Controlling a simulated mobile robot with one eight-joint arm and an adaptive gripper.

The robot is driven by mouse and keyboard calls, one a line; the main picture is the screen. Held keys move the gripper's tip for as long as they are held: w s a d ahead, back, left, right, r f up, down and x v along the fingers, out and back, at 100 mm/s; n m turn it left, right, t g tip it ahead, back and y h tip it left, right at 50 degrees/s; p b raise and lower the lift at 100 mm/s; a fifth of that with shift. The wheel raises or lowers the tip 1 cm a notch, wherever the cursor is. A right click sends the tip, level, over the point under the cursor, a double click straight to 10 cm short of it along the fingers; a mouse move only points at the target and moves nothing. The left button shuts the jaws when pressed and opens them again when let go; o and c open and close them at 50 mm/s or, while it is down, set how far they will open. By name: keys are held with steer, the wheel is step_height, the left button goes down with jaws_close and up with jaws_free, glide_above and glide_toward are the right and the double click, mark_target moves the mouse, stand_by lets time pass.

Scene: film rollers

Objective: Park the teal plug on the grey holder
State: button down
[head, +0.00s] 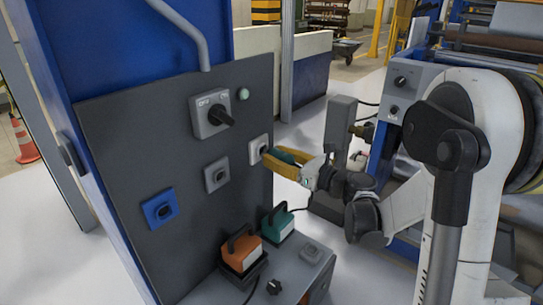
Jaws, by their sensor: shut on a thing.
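My gripper (272,160) has yellow fingers and is at the right edge of the dark upright panel, in front of the white square fitting (254,148). It is shut on a teal piece, the teal plug (287,153), seen partly along the upper finger. The fingers hide most of it, and I cannot tell whether its tip touches the white fitting. The grey holder (211,182), a square fitting with a dark opening, is on the panel left of and below my gripper. It looks empty.
A blue square fitting (160,209) is further left on the panel (120,140). A rotary switch (217,115) is above. On the ledge below stand an orange block (242,256) and a teal block (276,226), both with black handles, beside a black knob (273,287) and a grey square piece (311,250).

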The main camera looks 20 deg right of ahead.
steer(key=shift+v, duration=1.4)
